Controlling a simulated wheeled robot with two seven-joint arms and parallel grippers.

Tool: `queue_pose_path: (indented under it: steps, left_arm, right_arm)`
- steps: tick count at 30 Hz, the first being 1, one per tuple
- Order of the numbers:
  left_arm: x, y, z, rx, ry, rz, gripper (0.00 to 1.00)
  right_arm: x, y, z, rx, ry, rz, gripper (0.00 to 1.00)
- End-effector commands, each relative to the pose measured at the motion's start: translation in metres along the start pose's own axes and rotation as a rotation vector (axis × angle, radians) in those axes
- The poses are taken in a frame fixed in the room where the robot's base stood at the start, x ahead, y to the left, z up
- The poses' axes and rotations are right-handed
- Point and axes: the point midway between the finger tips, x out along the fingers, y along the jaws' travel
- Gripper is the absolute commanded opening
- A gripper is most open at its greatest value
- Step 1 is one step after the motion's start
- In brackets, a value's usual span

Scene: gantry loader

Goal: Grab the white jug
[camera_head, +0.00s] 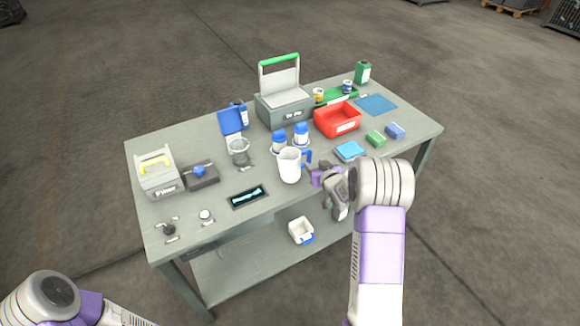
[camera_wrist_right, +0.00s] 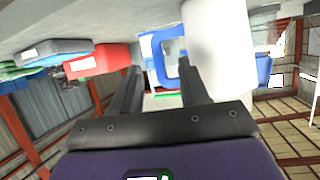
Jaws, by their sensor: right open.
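The white jug (camera_head: 290,166) stands upright near the front middle of the table, with its blue handle (camera_head: 306,158) on the right side. My right gripper (camera_head: 316,177) is open, just right of the jug and close to the handle. In the right wrist view the white jug (camera_wrist_right: 218,45) fills the upper right. Its blue handle (camera_wrist_right: 157,60) shows ahead, between the two open fingertips. Nothing is gripped. My left arm shows at the lower left, but its gripper is out of view.
A red bin (camera_head: 337,119) and a light blue box (camera_head: 349,151) are to the right. A dark panel (camera_head: 248,196) lies front left. The table's front edge is near.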

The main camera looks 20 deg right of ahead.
Motion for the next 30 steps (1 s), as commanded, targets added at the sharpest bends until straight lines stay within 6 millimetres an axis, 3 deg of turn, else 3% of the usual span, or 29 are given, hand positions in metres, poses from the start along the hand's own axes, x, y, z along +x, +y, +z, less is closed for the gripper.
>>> queue_pose_path:
  steps: [18, 30]
  left_arm:
    - [0.018, -0.007, -0.001, 0.0, 0.0, 0.0, 0.43]
    - [0.019, -0.007, -0.001, 0.0, 0.0, 0.0, 0.43]
  right_arm:
    - [0.066, 0.002, -0.004, -0.006, 0.007, -0.001, 0.44]
    - [0.074, 0.003, -0.005, -0.004, 0.005, 0.0, 0.41]
